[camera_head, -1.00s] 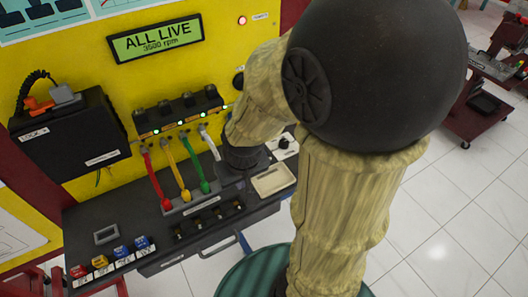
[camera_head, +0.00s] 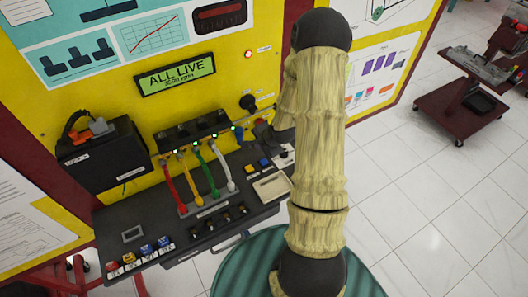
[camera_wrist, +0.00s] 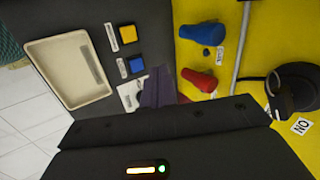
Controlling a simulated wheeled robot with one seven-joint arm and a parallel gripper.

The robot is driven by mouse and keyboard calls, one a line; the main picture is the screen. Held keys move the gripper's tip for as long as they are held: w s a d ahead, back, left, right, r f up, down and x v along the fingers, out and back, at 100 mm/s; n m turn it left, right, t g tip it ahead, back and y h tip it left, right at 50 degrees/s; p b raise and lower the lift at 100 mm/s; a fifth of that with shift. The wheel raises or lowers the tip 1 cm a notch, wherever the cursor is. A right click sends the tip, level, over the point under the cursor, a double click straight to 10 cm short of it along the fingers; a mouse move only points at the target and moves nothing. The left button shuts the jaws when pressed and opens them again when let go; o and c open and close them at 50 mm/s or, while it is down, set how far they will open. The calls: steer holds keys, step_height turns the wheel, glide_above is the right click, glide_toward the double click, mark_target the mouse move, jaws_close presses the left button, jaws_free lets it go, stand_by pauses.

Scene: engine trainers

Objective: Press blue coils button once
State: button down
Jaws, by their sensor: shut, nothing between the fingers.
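A square blue button (camera_wrist: 136,65) sits beside a square yellow button (camera_wrist: 128,33) on the dark bench in the wrist view. Each has a small white label whose print I cannot read. The same blue button (camera_head: 264,162) and yellow button (camera_head: 250,167) show near the bench's right end in the head view. My gripper (camera_wrist: 160,88) is shut and empty in the wrist view, with its fingers just below the blue button in the picture; I cannot tell the height between them.
A cream tray (camera_wrist: 68,72) lies beside the buttons. A blue knob (camera_wrist: 203,33) and a red knob (camera_wrist: 198,80) stand out near the yellow panel (camera_wrist: 245,130).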

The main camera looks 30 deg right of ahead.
mark_target(266, 163)
steer(key=d+m+t+p, duration=0.1)
steer(key=m, duration=0.1)
steer(key=w+d+f+m+p, duration=0.1)
steer(key=m+p, duration=0.1)
steer(key=m, duration=0.1)
steer(key=d+m+t+y+p, duration=0.1)
steer(key=m, duration=0.2)
steer(key=shift+w+d+f+t+p, duration=0.1)
steer(key=shift+w+f+t+p, duration=0.1)
steer(key=shift+f+t+p, duration=0.15)
step_height(266, 163, down, 9)
steer(key=b, duration=0.6)
steer(key=shift+r, duration=0.2)
steer(key=shift+f+b, duration=0.1)
steer(key=shift+b, duration=0.25)
stand_by(1.0)
steer(key=shift+f, duration=0.3)
